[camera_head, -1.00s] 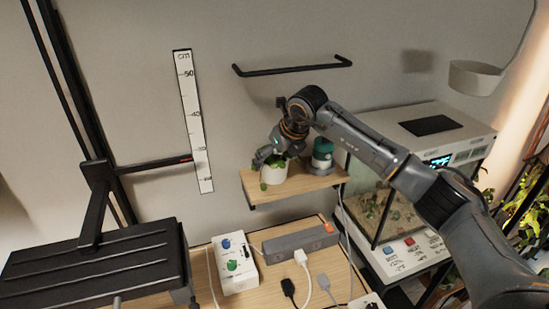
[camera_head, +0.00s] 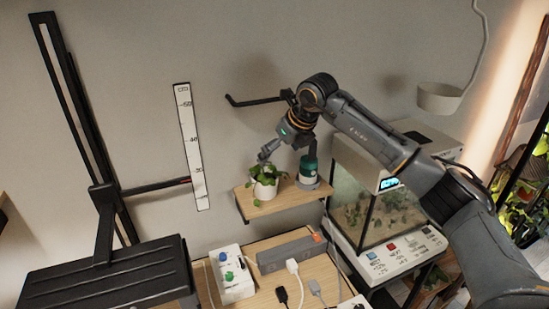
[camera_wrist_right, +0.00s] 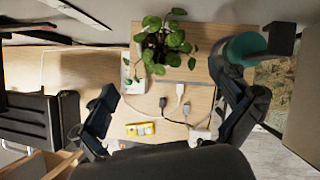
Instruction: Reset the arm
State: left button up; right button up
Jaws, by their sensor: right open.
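My right arm comes in from the right in the head view. My right gripper (camera_head: 288,152) hangs above the small wall shelf, its fingers spread and nothing between them. In the wrist view the two fingers of this gripper (camera_wrist_right: 172,112) stand wide apart. A leafy plant in a white pot (camera_head: 265,189) stands upright on the wooden shelf (camera_head: 290,201), just below the left finger. The plant (camera_wrist_right: 160,45) also shows in the wrist view, apart from the fingers. A green and grey bottle-like device (camera_head: 308,168) stands on the shelf beside the pot. My left gripper is not in view.
A glass tank (camera_head: 372,212) stands right of the shelf, under my forearm. A black rail (camera_head: 258,101) is on the wall behind. Below are a white control box (camera_head: 232,275), a grey power strip (camera_head: 288,252) and loose plugs. A cm scale (camera_head: 192,145) hangs at left.

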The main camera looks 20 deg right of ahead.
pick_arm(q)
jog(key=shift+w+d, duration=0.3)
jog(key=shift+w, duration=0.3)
